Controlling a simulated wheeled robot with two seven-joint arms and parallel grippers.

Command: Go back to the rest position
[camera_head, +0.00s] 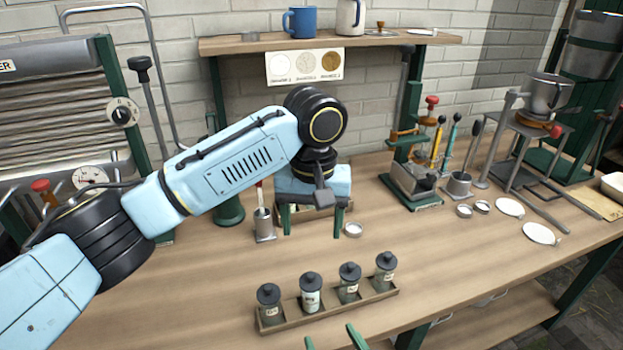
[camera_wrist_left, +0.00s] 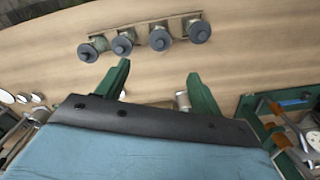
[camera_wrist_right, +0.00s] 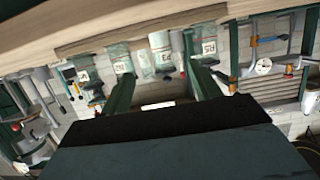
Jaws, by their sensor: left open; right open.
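My left gripper (camera_head: 313,218) is open over the middle of the bench, fingers pointing down, with nothing between them. The left wrist view shows its two green fingers (camera_wrist_left: 158,75) apart, with the jar rack beyond. My right gripper (camera_head: 333,342) shows only its green fingertips at the bottom edge of the head view, apart, in front of the rack. In the right wrist view its fingers (camera_wrist_right: 160,85) are spread and empty. That view looks upside down, with the labelled jars (camera_wrist_right: 160,50) beyond the fingertips. The rest of my right arm is hidden in the head view.
Several dark-lidded jars (camera_head: 349,282) stand in a wooden rack (camera_head: 328,319) at the bench front. A press (camera_head: 411,180) and a pot on a stand (camera_head: 546,95) stand right.

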